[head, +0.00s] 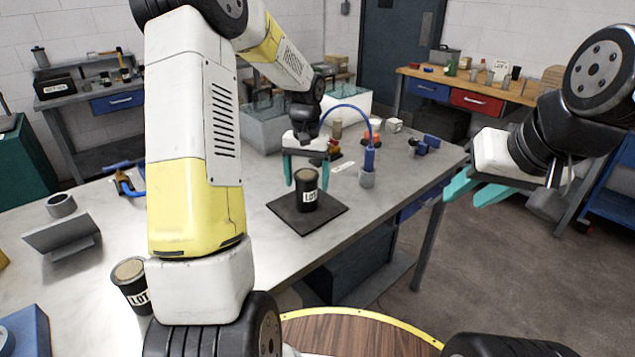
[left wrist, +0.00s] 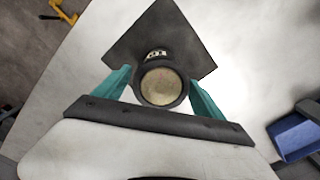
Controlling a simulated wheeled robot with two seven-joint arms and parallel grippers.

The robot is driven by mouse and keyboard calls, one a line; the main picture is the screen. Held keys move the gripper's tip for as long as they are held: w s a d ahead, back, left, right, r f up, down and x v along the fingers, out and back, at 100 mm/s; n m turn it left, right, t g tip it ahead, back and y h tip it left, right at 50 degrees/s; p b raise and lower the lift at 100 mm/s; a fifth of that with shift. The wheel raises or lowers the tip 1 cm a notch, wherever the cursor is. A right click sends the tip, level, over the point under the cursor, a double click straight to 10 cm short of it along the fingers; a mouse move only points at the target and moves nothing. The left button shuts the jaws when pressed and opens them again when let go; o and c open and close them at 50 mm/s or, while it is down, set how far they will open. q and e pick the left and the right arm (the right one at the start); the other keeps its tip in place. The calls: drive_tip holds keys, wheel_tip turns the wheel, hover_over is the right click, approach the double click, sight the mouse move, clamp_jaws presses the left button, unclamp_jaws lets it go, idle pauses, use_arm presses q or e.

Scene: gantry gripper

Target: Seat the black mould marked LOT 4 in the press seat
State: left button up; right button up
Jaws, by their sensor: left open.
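A black cylindrical mould (head: 307,193) with a tan top and a white LOT label stands upright on a square black mat (head: 322,217) on the bench. Its number is not readable. My left gripper (head: 307,174) is open above it; in the left wrist view the mould's round top (left wrist: 161,86) lies between the teal fingers (left wrist: 160,95), with gaps at the sides. A second black mould (head: 131,284) with a LOT label stands at the near left, partly hidden by my arm. My right gripper (head: 481,190) is open and empty, off the bench's right side. I cannot identify the press seat surely.
A grey angled block (head: 64,240) and a grey ring (head: 62,205) sit at left. Grey tanks (head: 262,130) stand behind. A blue bin (left wrist: 294,135) shows at right in the wrist view.

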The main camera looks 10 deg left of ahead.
sight(307, 195)
use_arm(q)
drive_tip(key=f, duration=0.5)
drive_tip(key=shift+s+f, duration=0.25)
drive_tip(key=shift+s, duration=0.05)
drive_tip(key=c, duration=1.5)
drive_tip(key=shift+c, duration=0.2)
drive_tip(key=shift+r, duration=0.2)
